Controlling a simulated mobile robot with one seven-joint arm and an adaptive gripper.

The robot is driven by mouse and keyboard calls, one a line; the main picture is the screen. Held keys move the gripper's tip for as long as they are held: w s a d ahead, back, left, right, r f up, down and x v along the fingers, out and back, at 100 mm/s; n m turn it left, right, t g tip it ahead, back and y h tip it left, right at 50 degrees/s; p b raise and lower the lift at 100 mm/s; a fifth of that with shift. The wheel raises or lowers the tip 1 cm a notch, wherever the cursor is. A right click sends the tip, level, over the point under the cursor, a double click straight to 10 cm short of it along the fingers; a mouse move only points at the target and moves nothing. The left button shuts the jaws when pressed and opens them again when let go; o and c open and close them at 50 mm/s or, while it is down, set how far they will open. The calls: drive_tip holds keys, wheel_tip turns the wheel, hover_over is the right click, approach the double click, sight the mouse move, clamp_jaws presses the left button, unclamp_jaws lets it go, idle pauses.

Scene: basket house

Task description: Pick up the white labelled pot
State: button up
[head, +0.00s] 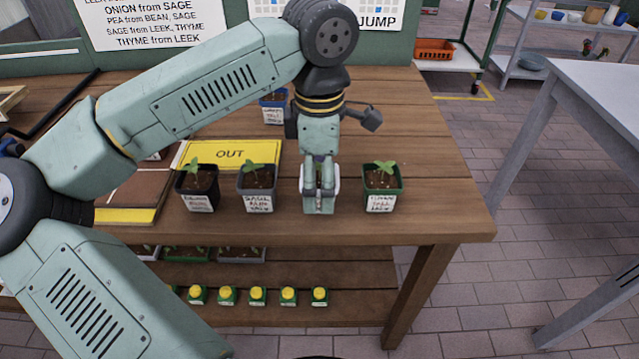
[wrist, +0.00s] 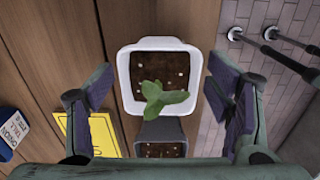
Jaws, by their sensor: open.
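The white pot (wrist: 126,82) holds soil and a green seedling. In the wrist view it lies between the two fingers of my gripper (wrist: 163,105), which are spread apart with a gap on both sides. In the head view my gripper (head: 319,190) points down over the white pot (head: 306,184) and hides most of it, including any label. The pot stands near the table's front edge.
A grey pot (head: 257,199) stands close on the left, with a black pot (head: 198,202) beyond it. A green pot (head: 382,202) stands to the right. Behind are a yellow OUT sign (head: 230,154) and a blue pot (head: 272,114). The wooden table's (head: 440,190) right end is clear.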

drive_tip(key=shift+f, duration=0.6)
drive_tip(key=shift+c, duration=0.5)
drive_tip(key=shift+r, duration=0.1)
drive_tip(key=c, duration=1.5)
drive_tip(key=shift+c, duration=0.2)
